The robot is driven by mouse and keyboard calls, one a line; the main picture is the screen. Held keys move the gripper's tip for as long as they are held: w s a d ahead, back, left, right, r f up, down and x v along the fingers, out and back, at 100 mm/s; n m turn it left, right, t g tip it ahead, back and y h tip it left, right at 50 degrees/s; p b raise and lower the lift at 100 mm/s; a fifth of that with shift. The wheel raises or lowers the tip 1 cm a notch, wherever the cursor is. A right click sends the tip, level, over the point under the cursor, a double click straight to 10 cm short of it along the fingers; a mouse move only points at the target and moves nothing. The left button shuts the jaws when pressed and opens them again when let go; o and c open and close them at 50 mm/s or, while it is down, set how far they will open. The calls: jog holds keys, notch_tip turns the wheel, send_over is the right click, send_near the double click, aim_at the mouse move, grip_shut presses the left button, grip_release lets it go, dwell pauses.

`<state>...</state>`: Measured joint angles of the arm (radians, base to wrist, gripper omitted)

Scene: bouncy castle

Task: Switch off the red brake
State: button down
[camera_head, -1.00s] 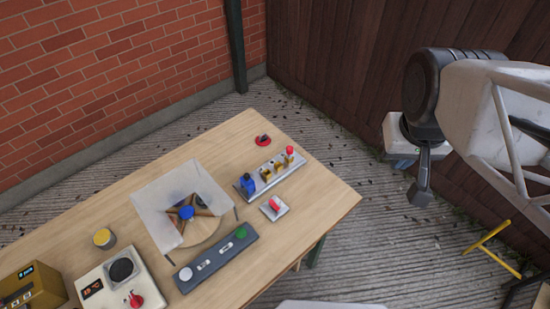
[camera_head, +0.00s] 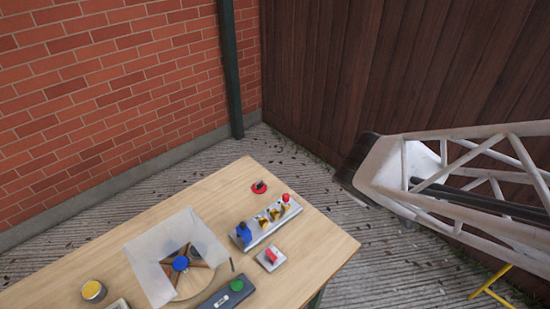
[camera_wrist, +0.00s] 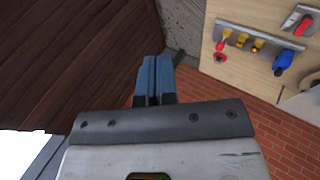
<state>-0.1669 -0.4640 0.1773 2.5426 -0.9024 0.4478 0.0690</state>
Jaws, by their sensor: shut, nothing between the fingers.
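A red switch (camera_head: 271,256) sits on a small grey plate near the right edge of the wooden table. It also shows at the top right of the wrist view (camera_wrist: 303,24). Two other red parts are near it: a red knob (camera_head: 286,198) on a metal strip, and a red disc with a dark top (camera_head: 259,187) by the far edge. No label tells which is the brake. My gripper (camera_wrist: 152,66) has blue fingers, shut and empty, apart from the table and left of the controls in the wrist view. The fingers are not visible in the head view.
The metal strip (camera_head: 264,222) also carries a blue lever (camera_head: 244,231) and yellow parts. Left of it are a transparent sheet (camera_head: 152,268) by a blue-hubbed wheel, a green button (camera_head: 237,285) and a yellow button (camera_head: 93,290). A wooden wall (camera_head: 400,60) stands behind my arm.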

aim_at(266, 251)
jog(key=w+a+f+n+y, duration=0.2)
jog(key=a+f+n+y, duration=0.2)
jog(key=a+f+n, duration=0.55)
jog(key=s+a+f+n+g+y, duration=0.2)
jog(key=s+a+f+n+g, duration=0.1)
jog(key=s+a+f+n, duration=0.3)
jog(key=shift+s+a+f+n+g+y, duration=0.2)
jog(key=shift+a+f+n+g+y, duration=0.15)
jog(key=shift+a+n, duration=0.7)
jog(key=shift+w+a+f, duration=0.1)
jog(key=shift+a+f, duration=0.05)
jog(key=shift+f, duration=0.05)
jog(key=shift+x, duration=6.8)
